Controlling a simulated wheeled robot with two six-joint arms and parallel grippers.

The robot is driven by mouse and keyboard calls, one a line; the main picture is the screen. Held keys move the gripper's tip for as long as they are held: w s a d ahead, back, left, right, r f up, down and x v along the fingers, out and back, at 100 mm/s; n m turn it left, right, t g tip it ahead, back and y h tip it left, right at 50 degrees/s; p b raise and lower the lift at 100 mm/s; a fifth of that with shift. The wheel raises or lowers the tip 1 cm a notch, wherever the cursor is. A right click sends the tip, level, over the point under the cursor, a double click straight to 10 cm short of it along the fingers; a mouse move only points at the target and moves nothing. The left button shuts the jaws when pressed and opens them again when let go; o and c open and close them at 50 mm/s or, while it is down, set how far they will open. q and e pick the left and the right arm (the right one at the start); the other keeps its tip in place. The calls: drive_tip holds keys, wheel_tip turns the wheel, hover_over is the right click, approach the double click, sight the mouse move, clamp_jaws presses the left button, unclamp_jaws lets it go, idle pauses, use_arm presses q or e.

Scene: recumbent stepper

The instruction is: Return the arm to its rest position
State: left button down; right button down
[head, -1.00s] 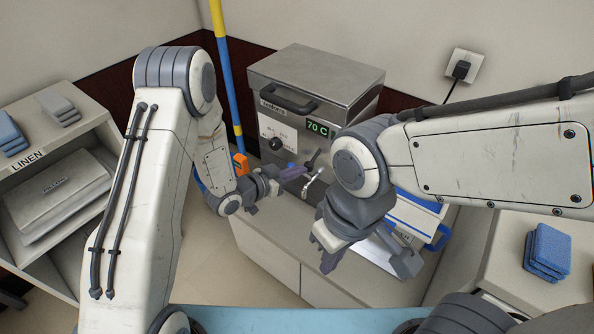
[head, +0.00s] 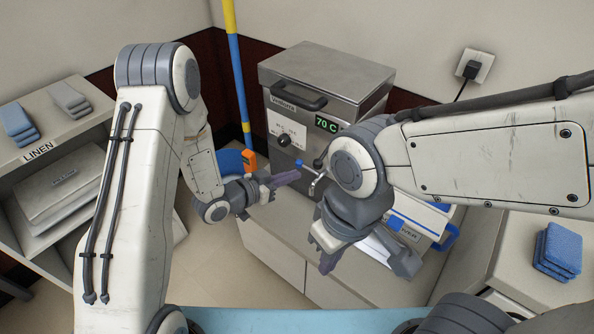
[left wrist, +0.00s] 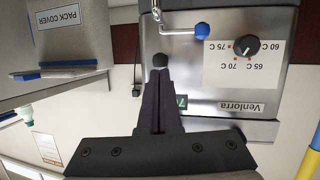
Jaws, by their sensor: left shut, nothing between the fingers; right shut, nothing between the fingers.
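My left gripper (head: 292,176) is shut and empty, in front of the steel heater box (head: 325,95) and left of its tap (head: 316,185). In the left wrist view, my left gripper's dark fingers (left wrist: 160,98) are together. The heater's front appears upside down there, with the blue-tipped lever (left wrist: 202,30) beyond the fingers. A black knob (left wrist: 160,61) shows right at the fingertips, and contact cannot be told. My right gripper (head: 328,263) is shut and empty, pointing down in front of the low cabinet. The right arm's wrist hides part of the heater's right side.
The heater stands on a grey cabinet (head: 275,255) and its display (head: 325,123) reads 70 C. A linen shelf (head: 75,155) stands at left. Blue folded cloths (head: 557,252) lie on the right counter. A yellow-and-blue pole (head: 236,70) stands behind my left arm. A blue-and-white box (head: 425,225) is beside my right gripper.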

use_arm(q)
drive_tip(key=f+v, duration=0.1)
drive_tip(key=v, duration=0.6)
drive_tip(key=s+r+g+y+p, duration=0.4)
drive_tip(key=r+y+p, duration=0.3)
drive_tip(key=r, duration=0.4)
drive_tip(key=s+d+r+g+y+p, duration=0.1)
drive_tip(key=s+r, duration=0.4)
drive_tip(key=s, duration=0.5)
drive_tip(key=s+d+r+n+g+y+p, duration=0.1)
drive_tip(key=s+r+g, duration=0.3)
drive_tip(key=s, duration=0.7)
drive_tip(key=shift+d+r+n+g+y+p, duration=0.3)
drive_tip(key=shift+r+y+p, duration=0.15)
drive_tip(key=shift+r, duration=0.45)
